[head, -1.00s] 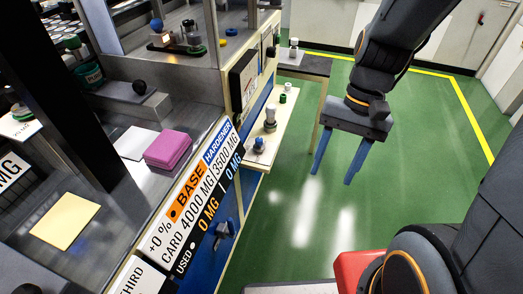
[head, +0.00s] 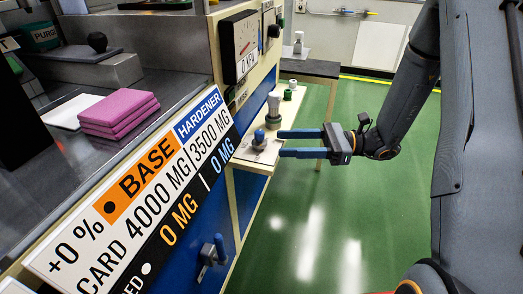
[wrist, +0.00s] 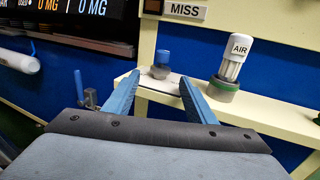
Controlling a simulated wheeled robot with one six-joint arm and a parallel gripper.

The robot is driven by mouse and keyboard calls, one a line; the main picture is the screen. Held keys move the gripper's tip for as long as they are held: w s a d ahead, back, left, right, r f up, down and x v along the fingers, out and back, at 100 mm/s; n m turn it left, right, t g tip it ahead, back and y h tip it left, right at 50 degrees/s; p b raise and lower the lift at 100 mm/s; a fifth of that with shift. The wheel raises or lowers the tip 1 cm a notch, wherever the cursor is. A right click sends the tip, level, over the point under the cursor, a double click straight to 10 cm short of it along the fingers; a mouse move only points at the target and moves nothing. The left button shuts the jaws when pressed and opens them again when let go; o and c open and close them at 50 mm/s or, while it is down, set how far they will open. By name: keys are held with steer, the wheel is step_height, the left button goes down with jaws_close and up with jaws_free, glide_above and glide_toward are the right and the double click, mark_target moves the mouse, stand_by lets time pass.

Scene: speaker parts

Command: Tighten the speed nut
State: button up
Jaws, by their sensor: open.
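My gripper (head: 281,143) is open and empty, its two blue fingers pointing left at the side shelf. A small blue-topped fitting with a grey base (head: 259,137) stands on the shelf just beyond the fingertips. In the wrist view this fitting (wrist: 161,64) appears between the tips of my gripper (wrist: 159,76), apart from them. A white ribbed piece marked AIR (wrist: 233,56) stands to its right on a grey and green collar (wrist: 222,90). It also shows in the head view (head: 274,104). I cannot tell which part is the speed nut.
The cream shelf (wrist: 280,113) juts from the blue-sided bench. A blue-handled valve (head: 214,249) sticks out of the bench side below the large label panel (head: 150,190). A dark-topped table (head: 315,68) stands behind. The green floor to the right is clear.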

mark_target(261, 142)
steer(key=a+b, duration=0.1)
steer(key=a, duration=0.6)
steer(key=shift+w+a, duration=0.15)
steer(key=shift+a, duration=0.15)
steer(key=c, duration=1.1)
steer(key=shift+o, duration=0.2)
steer(key=shift+r+m+t+p, duration=0.1)
steer(key=shift+m+t+p, duration=0.2)
steer(key=shift+t+p, duration=0.15)
steer(key=shift+s+m+t+p, duration=0.2)
steer(key=shift+m+t+p, duration=0.7)
steer(key=shift+t+p, duration=0.35)
steer(key=shift+m+t+h+p, duration=0.75)
steer(key=shift+m+t+p, duration=0.15)
steer(key=shift+t, duration=0.55)
steer(key=shift+m+t+h+p, duration=0.75)
steer(key=shift+m+t, duration=0.25)
steer(key=shift+t, duration=0.45)
